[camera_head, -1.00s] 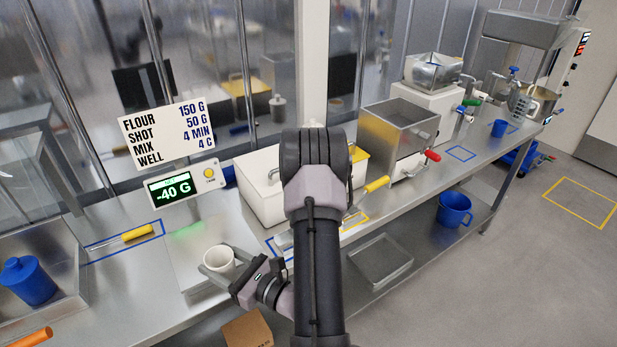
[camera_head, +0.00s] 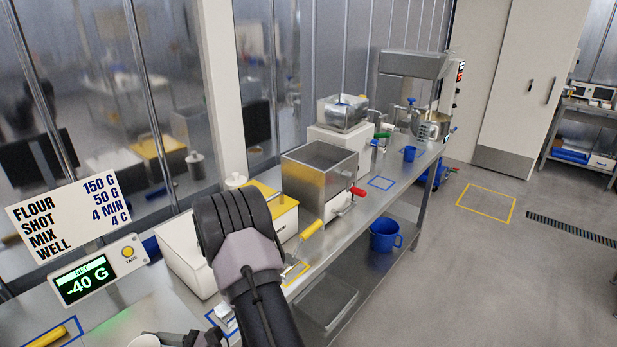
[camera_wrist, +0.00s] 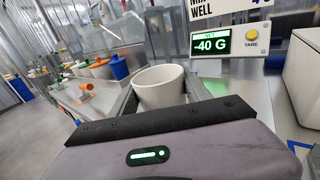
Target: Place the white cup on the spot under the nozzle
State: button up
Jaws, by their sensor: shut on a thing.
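The white cup (camera_wrist: 160,88) is upright between the two fingers of my gripper (camera_wrist: 162,98) in the wrist view, and the fingers are shut on its sides. In the head view only the rim of the cup (camera_head: 145,341) shows at the bottom edge, beside part of my gripper (camera_head: 178,339). The cup's base is hidden, so its height over the surface cannot be told. A blue outlined square (camera_head: 381,183) lies bare on the bench. Behind it is a white dispenser (camera_head: 337,142) with a metal top and coloured handles; I cannot make out the nozzle clearly.
The scale display (camera_head: 86,279) reads -40 G. A metal hopper (camera_head: 318,185) with a red handle stands on the bench between my arm and the blue square. A blue cup (camera_head: 409,153) stands farther along; a blue jug (camera_head: 384,236) is on the lower shelf.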

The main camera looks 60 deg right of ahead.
aim_at(380, 183)
jog(key=l+z, duration=0.1)
jog(key=z, duration=0.8)
jog(key=l+z, duration=0.15)
jog(key=z, duration=0.75)
jog(key=i+l+z, duration=0.1)
jog(key=z, duration=0.35)
jog(key=i+l+z, duration=0.15)
jog(key=i+l, duration=0.15)
jog(key=i+l+z, duration=0.15)
jog(key=i, duration=0.4)
jog(key=i+l+z, duration=0.15)
jog(key=i+l, duration=0.15)
jog(key=i, duration=0.15)
jog(key=i+j+u, duration=0.15)
jog(key=u, duration=0.35)
jog(key=i+u, duration=0.2)
jog(key=u, duration=0.3)
jog(key=i+u, duration=0.2)
jog(key=u, duration=0.25)
jog(key=i+j, duration=0.3)
